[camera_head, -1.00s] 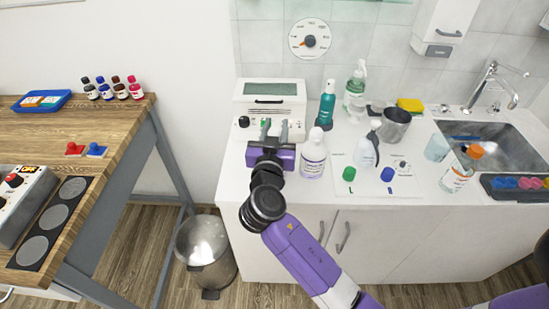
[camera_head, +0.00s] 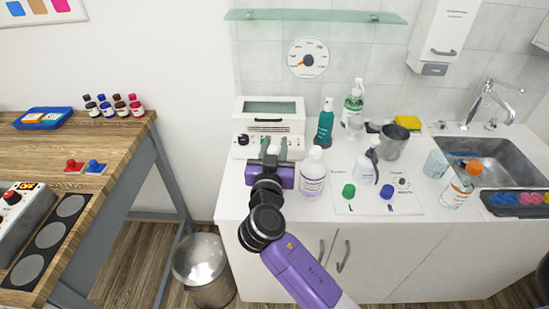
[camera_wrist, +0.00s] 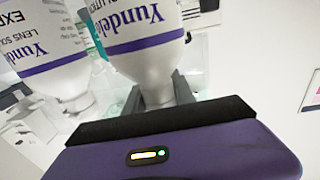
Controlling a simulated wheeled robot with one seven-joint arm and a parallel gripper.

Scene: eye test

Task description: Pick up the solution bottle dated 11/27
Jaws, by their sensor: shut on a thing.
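My gripper (camera_head: 274,150) is at the counter in front of the white device, with its fingers pointing away from the head camera. In the wrist view, which looks upside down, my gripper (camera_wrist: 157,96) is shut on the neck end of a white solution bottle (camera_wrist: 148,62) with a purple "Yunde…" label. In the head view the gripper mostly hides this bottle. A second, similar solution bottle (camera_wrist: 70,82) is close beside it. In the head view this second bottle (camera_head: 313,178) stands upright just right of my gripper. No date is readable on either bottle.
The white device (camera_head: 268,118) is behind the gripper. Right of the second bottle are a spray bottle (camera_head: 367,168), a white mat (camera_head: 348,208) with green and blue caps, and an orange-capped bottle (camera_head: 458,188). A teal bottle (camera_head: 325,126) stands behind. A glass shelf (camera_head: 315,16) hangs above.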

